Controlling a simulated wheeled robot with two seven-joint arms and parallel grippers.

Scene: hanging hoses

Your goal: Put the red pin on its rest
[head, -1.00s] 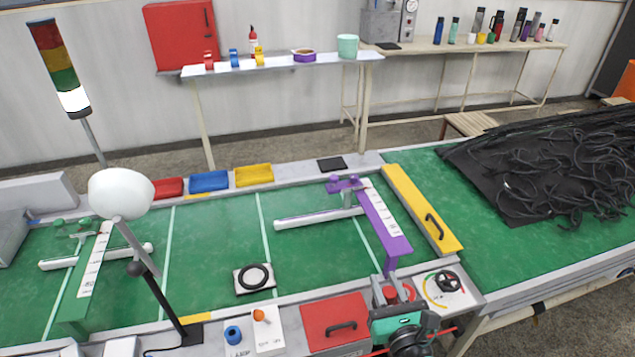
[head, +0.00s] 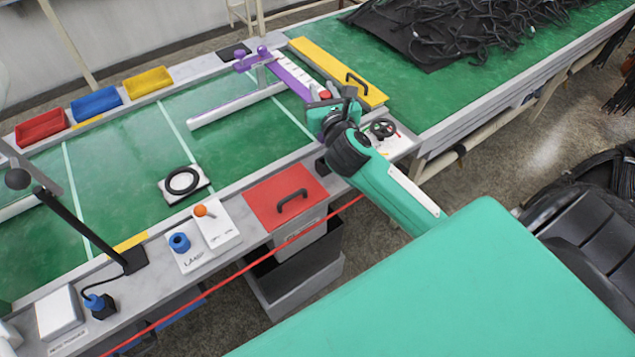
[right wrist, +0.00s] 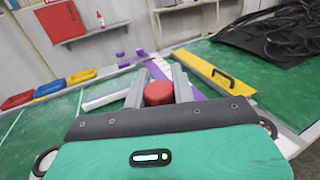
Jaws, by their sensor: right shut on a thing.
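The red pin (right wrist: 158,92) shows as a round red knob between the two grey fingers of my right gripper (right wrist: 159,88) in the right wrist view. The gripper is shut on it. In the head view, a small part of the red pin (head: 325,95) shows at the tip of my right gripper (head: 326,103), by the near end of the purple gauge (head: 290,78). The pin's lower part is hidden by the gripper. I cannot tell which thing is its rest. My left gripper is not in view.
A white panel with a black handwheel (head: 381,129) is just right of the gripper. A yellow handled cover (head: 340,75) lies behind it. A red handled lid (head: 285,195) is at the front edge. Open green belt (head: 125,150) lies to the left.

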